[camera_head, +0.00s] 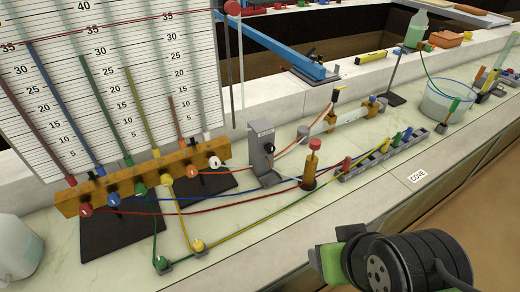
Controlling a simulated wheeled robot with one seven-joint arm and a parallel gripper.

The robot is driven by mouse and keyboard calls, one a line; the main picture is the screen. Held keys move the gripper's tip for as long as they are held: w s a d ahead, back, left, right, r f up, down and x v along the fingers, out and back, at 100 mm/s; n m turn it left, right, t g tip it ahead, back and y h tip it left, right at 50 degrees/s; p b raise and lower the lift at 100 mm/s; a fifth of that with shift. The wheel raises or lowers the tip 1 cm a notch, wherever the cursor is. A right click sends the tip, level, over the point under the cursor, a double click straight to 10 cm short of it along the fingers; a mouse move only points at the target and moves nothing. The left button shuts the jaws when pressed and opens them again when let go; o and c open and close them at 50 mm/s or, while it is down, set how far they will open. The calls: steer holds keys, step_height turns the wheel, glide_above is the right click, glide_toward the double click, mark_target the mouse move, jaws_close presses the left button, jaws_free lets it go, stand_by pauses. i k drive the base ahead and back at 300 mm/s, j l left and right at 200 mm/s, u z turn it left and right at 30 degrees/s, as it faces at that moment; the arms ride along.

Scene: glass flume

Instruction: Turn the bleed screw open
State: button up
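No label that I can read names the bleed screw, so I cannot tell for sure which part it is. A grey upright bracket (261,157) stands mid-bench with a small label near its top and a small black knob (269,149) on its face. A red-capped, orange-brown fitting (312,165) stands to its right on a dark base. The end of my arm, black and green with my gripper (328,264), shows at the lower right, in front of the bench edge and apart from these parts. Its fingers are not clear, so I cannot tell their opening.
A yellow-brown manifold (145,180) with several coloured knobs stands below a scale board (110,75) at left. Red, blue, yellow and green tubes cross the bench to a grey rack (383,153). A clear beaker (446,102) stands at right. The front bench strip is mostly clear.

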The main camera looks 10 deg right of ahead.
mark_target(269, 148)
steer(key=l+u, duration=0.4)
steer(key=i+l+u, duration=0.1)
steer(key=u, duration=0.25)
steer(key=l, duration=0.1)
